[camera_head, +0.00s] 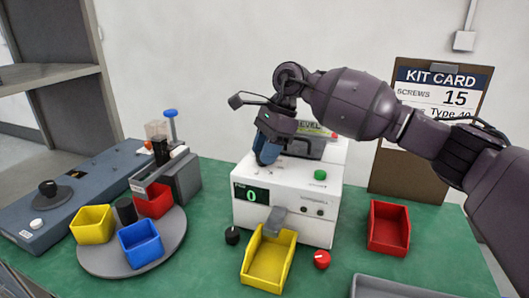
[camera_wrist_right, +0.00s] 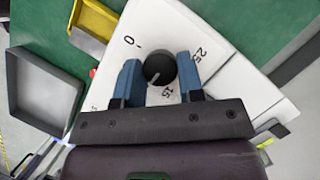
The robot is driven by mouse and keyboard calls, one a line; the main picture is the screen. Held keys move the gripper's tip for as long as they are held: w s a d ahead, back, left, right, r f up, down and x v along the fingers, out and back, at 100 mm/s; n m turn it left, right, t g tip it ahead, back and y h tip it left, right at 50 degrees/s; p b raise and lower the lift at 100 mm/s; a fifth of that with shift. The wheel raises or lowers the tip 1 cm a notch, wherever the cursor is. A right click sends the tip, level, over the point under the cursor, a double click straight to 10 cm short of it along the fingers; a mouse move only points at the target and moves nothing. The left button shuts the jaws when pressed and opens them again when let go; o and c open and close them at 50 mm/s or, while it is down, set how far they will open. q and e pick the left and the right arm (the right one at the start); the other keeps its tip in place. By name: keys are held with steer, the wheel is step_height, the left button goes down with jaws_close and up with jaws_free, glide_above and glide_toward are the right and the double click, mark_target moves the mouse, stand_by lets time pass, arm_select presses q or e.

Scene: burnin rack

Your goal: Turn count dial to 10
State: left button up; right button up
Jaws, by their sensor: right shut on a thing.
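The count dial is a round black knob (camera_wrist_right: 159,69) on the white top of the counting machine (camera_head: 262,213). Printed numbers 0, 25 and 15 show around it in the right wrist view. My right gripper (camera_head: 266,150) reaches down over the machine's top from the right and hides the dial in the head view. In the right wrist view its blue fingers (camera_wrist_right: 162,80) stand on both sides of the knob, shut on it. The machine's green display (camera_head: 251,195) reads 0. My left gripper is not in view.
A yellow bin (camera_head: 268,262) stands before the machine, with a black knob (camera_head: 232,235) and red knob (camera_head: 322,259) beside it. A red bin (camera_head: 388,228) stands right. A turntable (camera_head: 176,253) with bins is left. A kit card (camera_head: 441,95) stands behind.

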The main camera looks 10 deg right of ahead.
stand_by(0.3)
steer(key=o, duration=0.9)
steer(key=v, duration=1.1)
steer(key=shift+w+a, duration=0.1)
